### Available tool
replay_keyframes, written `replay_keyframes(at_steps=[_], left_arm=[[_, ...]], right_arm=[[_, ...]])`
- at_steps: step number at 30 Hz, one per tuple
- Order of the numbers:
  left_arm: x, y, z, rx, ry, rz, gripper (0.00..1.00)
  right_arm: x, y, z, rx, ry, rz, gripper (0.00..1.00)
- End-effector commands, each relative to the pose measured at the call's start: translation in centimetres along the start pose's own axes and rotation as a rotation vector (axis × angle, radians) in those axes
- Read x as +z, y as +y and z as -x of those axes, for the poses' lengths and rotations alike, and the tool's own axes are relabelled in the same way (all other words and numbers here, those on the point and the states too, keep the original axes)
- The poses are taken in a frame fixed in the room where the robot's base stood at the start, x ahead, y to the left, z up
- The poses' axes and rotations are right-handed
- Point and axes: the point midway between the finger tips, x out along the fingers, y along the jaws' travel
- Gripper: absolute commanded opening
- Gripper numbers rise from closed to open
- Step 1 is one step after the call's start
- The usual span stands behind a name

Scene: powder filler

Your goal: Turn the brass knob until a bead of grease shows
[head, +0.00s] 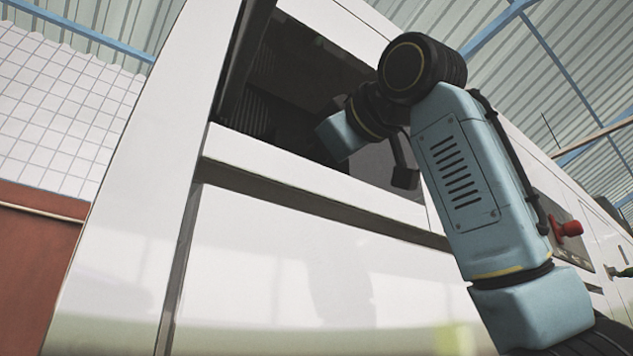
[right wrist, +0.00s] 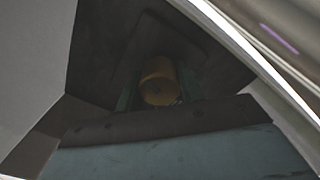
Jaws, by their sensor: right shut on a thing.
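The brass knob (right wrist: 158,82) shows in the right wrist view as a dull yellow cylinder inside a dark recess. My right gripper (right wrist: 150,98) is shut on the knob, with a finger on each side of it. In the head view my right arm reaches into the dark opening (head: 290,85) of the white machine, and the gripper and knob are hidden inside. I see no bead of grease; the recess is dim. My left gripper is not in view.
The white machine (head: 290,255) fills the middle, with a frame edge below the opening. A red knob (head: 567,229) sits on a panel at the right. A pale edge (right wrist: 265,70) crosses close by in the right wrist view. A tiled wall (head: 62,85) stands at the left.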

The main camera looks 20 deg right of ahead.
Motion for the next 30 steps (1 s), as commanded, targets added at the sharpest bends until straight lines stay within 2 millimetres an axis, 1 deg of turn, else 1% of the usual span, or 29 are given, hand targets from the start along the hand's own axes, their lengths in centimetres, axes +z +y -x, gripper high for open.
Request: replay_keyframes(at_steps=[6, 12, 19, 30], left_arm=[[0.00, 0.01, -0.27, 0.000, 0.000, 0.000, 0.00], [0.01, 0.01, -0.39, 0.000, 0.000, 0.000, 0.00], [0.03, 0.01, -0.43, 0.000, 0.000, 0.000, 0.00], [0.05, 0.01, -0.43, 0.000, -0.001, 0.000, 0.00]], right_arm=[[0.03, -0.06, -0.03, -0.002, -0.003, -0.146, 0.15], [-0.01, -0.07, -0.03, -0.002, -0.005, -0.228, 0.15], [0.00, -0.02, -0.01, -0.002, -0.006, -0.271, 0.15], [0.01, -0.02, -0.02, -0.002, -0.007, -0.275, 0.15]])
